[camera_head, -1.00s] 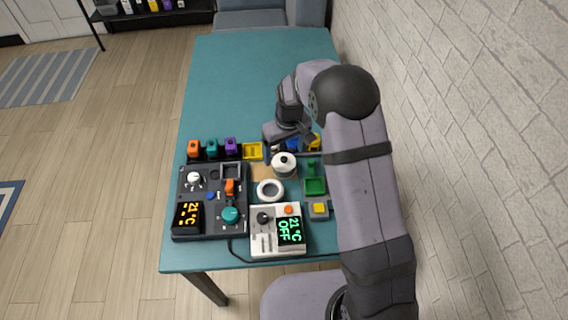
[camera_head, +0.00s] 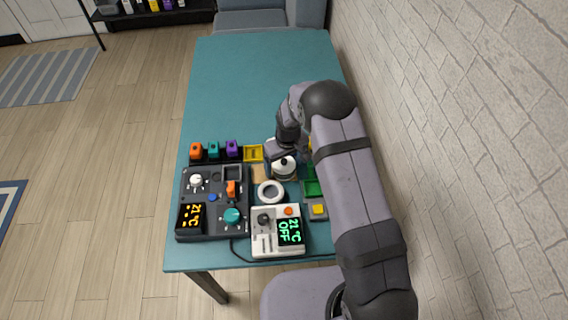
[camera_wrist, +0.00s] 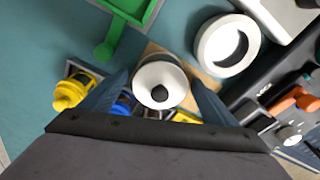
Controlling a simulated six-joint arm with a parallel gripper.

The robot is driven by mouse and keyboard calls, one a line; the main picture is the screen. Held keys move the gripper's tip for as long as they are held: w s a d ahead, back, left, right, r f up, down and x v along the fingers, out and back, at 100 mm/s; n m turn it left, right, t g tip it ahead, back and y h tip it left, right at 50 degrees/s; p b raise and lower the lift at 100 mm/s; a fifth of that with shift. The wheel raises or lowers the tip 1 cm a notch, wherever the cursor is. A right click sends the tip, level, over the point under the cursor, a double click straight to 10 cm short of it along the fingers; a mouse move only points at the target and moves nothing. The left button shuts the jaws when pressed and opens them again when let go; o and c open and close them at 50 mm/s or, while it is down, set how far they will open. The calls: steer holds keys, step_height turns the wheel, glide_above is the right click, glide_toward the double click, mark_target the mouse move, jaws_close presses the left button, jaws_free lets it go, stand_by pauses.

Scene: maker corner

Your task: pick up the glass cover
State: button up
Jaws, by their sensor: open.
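The cover, a round piece with a white top and a dark knob, stands on a wooden board; it is the likely glass cover (camera_head: 284,172), though clear glass is hard to make out. In the wrist view the cover (camera_wrist: 146,78) sits between the two fingers of my gripper (camera_wrist: 157,94), which are apart on either side of it. I cannot tell whether either finger touches it. In the head view my gripper (camera_head: 283,151) is just behind and above the cover, hiding part of it.
A white ring (camera_head: 270,191) lies close in front of the cover. A dark control panel (camera_head: 213,213) stands to the left, and a white unit (camera_head: 277,244) to the front. A green tray (camera_wrist: 126,8) and a yellow piece (camera_wrist: 72,92) are nearby. The table's far part (camera_head: 245,80) is clear.

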steer(key=shift+f, duration=0.15)
steer(key=c, duration=1.2)
steer(key=shift+o, duration=0.2)
